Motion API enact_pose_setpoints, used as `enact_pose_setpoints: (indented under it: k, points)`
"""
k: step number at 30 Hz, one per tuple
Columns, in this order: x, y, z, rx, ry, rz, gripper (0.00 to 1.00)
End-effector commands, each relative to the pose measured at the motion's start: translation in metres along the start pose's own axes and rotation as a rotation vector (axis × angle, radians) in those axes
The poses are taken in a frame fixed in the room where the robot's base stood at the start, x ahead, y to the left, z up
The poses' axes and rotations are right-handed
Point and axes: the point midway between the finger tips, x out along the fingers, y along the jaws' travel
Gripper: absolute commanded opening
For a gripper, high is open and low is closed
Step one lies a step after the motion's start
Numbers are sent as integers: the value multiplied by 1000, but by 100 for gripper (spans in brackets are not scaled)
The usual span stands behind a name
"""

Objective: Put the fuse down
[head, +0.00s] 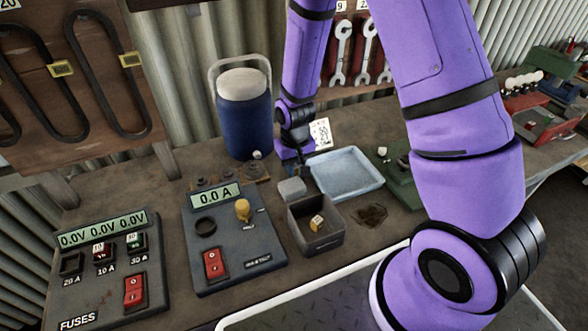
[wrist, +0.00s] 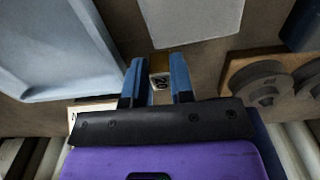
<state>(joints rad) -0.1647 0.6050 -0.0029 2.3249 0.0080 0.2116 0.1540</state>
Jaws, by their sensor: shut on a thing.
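My gripper (wrist: 156,64) has its two blue fingers on either side of a small fuse (wrist: 160,82) with a yellowish top and a 20 label, and is shut on it. In the head view my gripper (head: 298,158) is low over the bench, between the blue jug and the pale tray, and the held fuse cannot be made out there. The fuse panel (head: 95,290) at the lower left has an empty-looking 20 A socket (head: 70,264); its 10 A and 30 A sockets hold fuses. Another yellow fuse-like piece (head: 317,222) lies in a dark open box (head: 312,246).
A pale blue tray (head: 347,173), grey block (head: 291,188) and blue jug (head: 244,125) stand close around my gripper. Round weights on a wooden board (wrist: 238,68) are at its right in the wrist view. A test meter (head: 232,260) stands left of the box.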

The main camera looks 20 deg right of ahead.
Motion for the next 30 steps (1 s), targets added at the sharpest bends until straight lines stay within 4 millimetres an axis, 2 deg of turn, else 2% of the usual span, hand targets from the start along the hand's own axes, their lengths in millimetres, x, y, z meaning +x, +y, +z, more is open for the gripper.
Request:
enact_pose_setpoints:
  k: [6, 11, 24, 30]
  points:
    - [-2, 0, 0, 0, 1, 0, 0]
    - [-12, 0, 0, 0, 2, 0, 0]
    - [-70, 0, -1, 0, 4, -1, 0]
    - [-91, 0, 0, 0, 1, 0, 0]
